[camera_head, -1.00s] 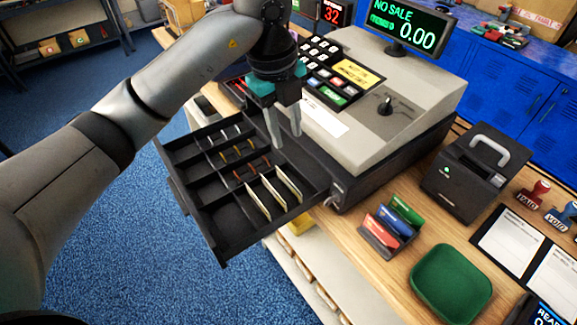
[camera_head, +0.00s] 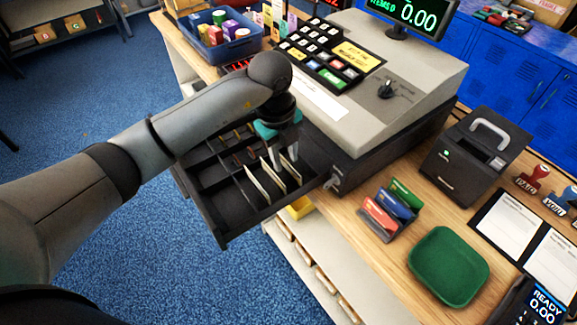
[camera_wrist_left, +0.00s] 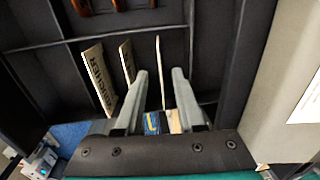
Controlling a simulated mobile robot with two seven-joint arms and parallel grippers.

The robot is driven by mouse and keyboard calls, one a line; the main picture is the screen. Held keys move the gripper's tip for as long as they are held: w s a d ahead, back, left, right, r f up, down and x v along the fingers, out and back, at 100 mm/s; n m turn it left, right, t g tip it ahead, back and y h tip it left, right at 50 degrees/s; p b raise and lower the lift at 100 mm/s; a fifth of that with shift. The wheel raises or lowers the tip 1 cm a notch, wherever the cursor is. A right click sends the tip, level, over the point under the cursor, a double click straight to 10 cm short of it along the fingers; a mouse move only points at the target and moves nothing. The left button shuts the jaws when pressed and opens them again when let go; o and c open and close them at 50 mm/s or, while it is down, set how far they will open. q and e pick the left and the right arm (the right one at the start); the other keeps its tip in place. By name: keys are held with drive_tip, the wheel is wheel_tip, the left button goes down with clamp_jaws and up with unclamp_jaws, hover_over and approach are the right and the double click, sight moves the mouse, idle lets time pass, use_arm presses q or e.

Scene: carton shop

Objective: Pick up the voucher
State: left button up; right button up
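Three thin upright cards stand in a front compartment of the open cash drawer (camera_head: 235,215). The one farthest left in the left wrist view bears lettering that looks like VOUCHER, so I take it as the voucher (camera_wrist_left: 99,78); in the head view it is the lower-left card (camera_head: 264,186). A middle card (camera_wrist_left: 127,62) stands beside it. My left gripper (camera_head: 284,158) points down into the drawer, open. In the left wrist view its fingertips (camera_wrist_left: 160,74) lie either side of the right-hand card (camera_wrist_left: 158,60), with a gap on both sides. My right gripper is out of view.
The cash register (camera_head: 385,90) stands right behind the drawer. On the counter are a card holder (camera_head: 388,212), a green tray (camera_head: 448,266) and a black printer (camera_head: 475,160). A blue bin of small boxes (camera_head: 225,45) stands at the upper left. Dividers surround the cards.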

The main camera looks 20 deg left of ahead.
use_arm(q)
drive_tip(key=shift+w+d+f, duration=0.1)
drive_tip(key=shift+f, duration=0.8)
clamp_jaws()
idle(0.7)
